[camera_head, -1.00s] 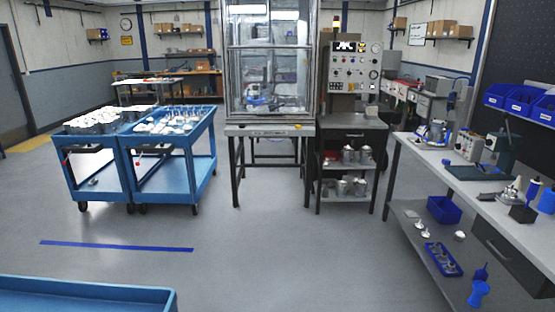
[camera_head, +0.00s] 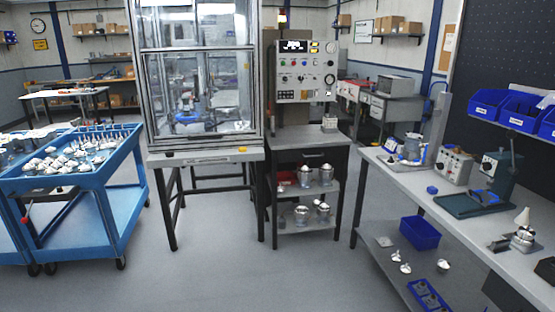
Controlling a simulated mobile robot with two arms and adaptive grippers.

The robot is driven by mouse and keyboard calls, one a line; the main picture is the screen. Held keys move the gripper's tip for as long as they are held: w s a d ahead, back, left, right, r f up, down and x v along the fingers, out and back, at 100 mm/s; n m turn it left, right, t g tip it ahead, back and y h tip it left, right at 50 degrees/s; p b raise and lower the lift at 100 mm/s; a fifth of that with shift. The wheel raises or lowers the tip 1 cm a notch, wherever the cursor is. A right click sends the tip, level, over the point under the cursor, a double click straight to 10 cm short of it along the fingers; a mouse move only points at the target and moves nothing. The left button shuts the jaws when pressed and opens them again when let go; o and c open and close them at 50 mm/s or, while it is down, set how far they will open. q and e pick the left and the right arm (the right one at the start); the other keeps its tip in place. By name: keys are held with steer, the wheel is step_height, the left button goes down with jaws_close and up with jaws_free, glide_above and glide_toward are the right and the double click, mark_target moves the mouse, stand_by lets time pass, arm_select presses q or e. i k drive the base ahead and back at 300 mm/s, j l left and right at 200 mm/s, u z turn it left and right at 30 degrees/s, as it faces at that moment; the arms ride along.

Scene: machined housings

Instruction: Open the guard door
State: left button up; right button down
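The guard door (camera_head: 197,60) is the clear-panelled, metal-framed front of a tall enclosure on a grey table (camera_head: 205,157). Its panels look closed across the front, with a horizontal frame bar partway up. A blue and grey fixture (camera_head: 188,108) shows through the clear panel inside. A yellow part (camera_head: 243,149) sits at the table's front edge below the enclosure. Neither of my grippers shows in the head view.
Blue carts (camera_head: 95,200) loaded with metal parts stand at the left. A control panel (camera_head: 305,70) on a dark cabinet (camera_head: 312,150) stands right of the enclosure. A workbench (camera_head: 470,215) runs along the right. The floor (camera_head: 215,270) in front is clear.

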mark_target(209, 135)
steer(key=i+l+u, duration=0.1)
steer(key=i, duration=0.35)
steer(key=i+l+u, duration=0.15)
steer(key=i, duration=0.3)
steer(key=i+l+u, duration=0.1)
steer(key=i, duration=0.3)
steer(key=i+l+u, duration=0.1)
steer(key=i+l, duration=0.25)
steer(key=i, duration=0.1)
